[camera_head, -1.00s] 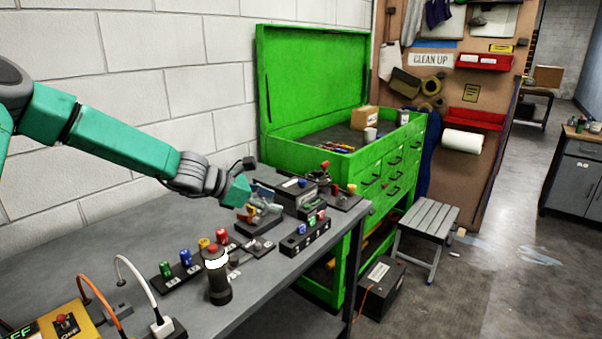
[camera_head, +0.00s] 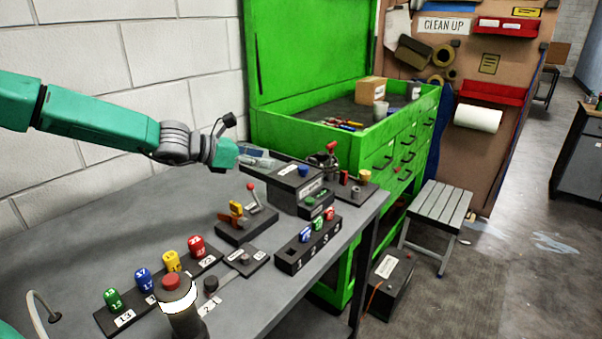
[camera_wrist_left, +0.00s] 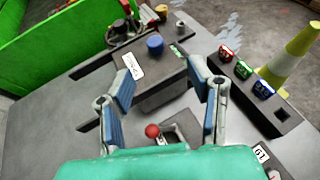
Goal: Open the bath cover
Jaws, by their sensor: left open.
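The bath cover looks to be the flat grey lid (camera_head: 285,176) of a dark box on the bench, with a blue knob (camera_head: 303,170) and a white label. The lid lies flat. It also shows in the left wrist view (camera_wrist_left: 150,82), with its blue knob (camera_wrist_left: 155,44) toward the far edge. My left gripper (camera_head: 258,157) is above the lid's left end in the head view. My right gripper is not in view.
A lever with a red ball (camera_head: 252,190) stands just before the box. A black block with numbered coloured plugs (camera_head: 308,244) is at its right front. A red-topped cylinder (camera_head: 178,305) stands at the front. A green tool chest (camera_head: 345,135) stands behind.

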